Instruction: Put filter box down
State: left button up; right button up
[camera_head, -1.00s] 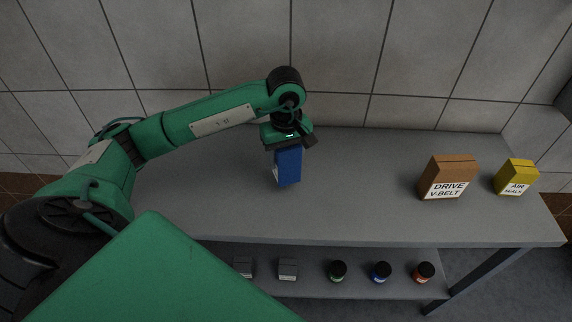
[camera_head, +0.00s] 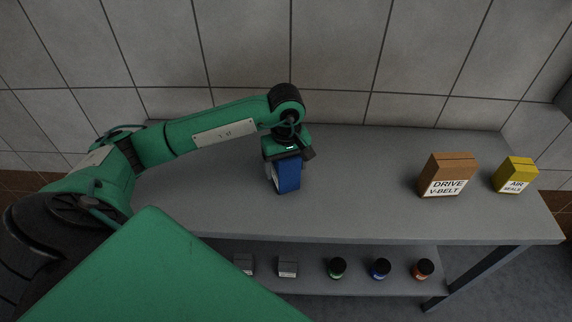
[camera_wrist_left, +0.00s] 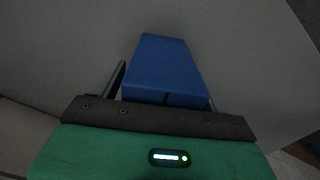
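The filter box is a blue box (camera_head: 289,176) with a white label on its left side. It is upright over the left-middle part of the grey table (camera_head: 355,195), its base at or very close to the tabletop; I cannot tell if it touches. My left gripper (camera_head: 285,158) points down with its fingers on either side of the box's upper part. In the left wrist view the blue box (camera_wrist_left: 165,68) sits between the fingers of the left gripper (camera_wrist_left: 164,92), seemingly gripped. My right gripper is not in view.
A lower shelf holds small grey boxes (camera_head: 287,267) and several jars (camera_head: 380,268). The tabletop between blue and brown boxes is clear. A tiled wall stands behind.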

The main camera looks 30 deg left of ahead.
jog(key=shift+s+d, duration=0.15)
pick_arm(q)
jog(key=shift+r, duration=0.35)
notch_tip(320, 180, up, 11)
jog(key=shift+f+b, duration=0.1)
jog(key=shift+b, duration=1)
jog(key=shift+r, duration=0.35)
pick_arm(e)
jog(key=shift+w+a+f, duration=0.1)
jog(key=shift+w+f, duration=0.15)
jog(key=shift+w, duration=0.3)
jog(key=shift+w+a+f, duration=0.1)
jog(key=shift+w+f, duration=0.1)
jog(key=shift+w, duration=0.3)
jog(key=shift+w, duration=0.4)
